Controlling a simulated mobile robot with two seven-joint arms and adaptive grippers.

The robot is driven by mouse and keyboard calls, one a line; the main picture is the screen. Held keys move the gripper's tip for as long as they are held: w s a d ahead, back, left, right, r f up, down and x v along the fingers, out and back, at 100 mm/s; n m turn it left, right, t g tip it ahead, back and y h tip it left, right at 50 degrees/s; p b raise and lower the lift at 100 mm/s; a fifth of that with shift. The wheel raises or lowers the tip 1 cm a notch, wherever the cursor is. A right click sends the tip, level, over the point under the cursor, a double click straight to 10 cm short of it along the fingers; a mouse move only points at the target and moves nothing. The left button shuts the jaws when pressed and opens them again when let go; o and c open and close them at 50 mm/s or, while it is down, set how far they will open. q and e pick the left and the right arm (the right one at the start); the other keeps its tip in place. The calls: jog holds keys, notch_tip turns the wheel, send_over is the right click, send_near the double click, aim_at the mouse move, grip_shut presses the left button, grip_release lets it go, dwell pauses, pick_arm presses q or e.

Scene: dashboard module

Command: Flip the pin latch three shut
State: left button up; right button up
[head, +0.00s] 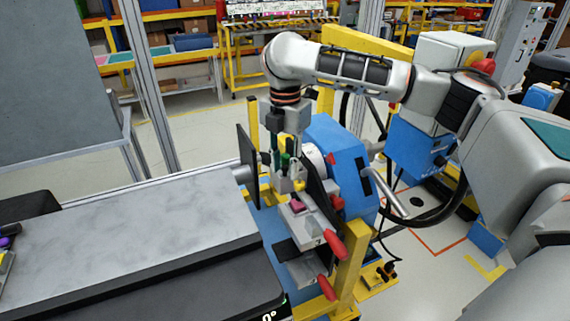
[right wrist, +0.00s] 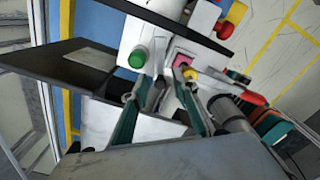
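The dashboard module stands at the centre right in the head view, with a blue housing (head: 350,165). Its white panel carries red-handled levers, an upper one (head: 334,243) and a lower one (head: 327,288), both sticking out toward the front. A magenta square (right wrist: 182,61), a green button (right wrist: 137,58) and a yellow knob (right wrist: 190,74) show in the right wrist view. I cannot tell which part is pin latch three. My right gripper (head: 288,165) is over the panel; in the right wrist view its teal fingers (right wrist: 161,82) are apart, with nothing clearly held. My left gripper is not visible.
A grey-topped bench (head: 130,235) fills the lower left. A black plate (head: 247,160) stands upright beside the gripper. A yellow frame (head: 350,270) supports the module, and a metal rod (head: 385,190) sticks out at its right. Yellow shelving lies far behind.

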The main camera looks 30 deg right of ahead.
grip_shut()
jog(key=shift+w+a+m, duration=0.1)
jog(key=shift+w+m, duration=0.35)
jog(key=shift+m, duration=0.5)
jog(key=shift+w+m, duration=0.45)
jog(key=shift+m, duration=0.5)
grip_release()
notch_tip(320, 180, up, 12)
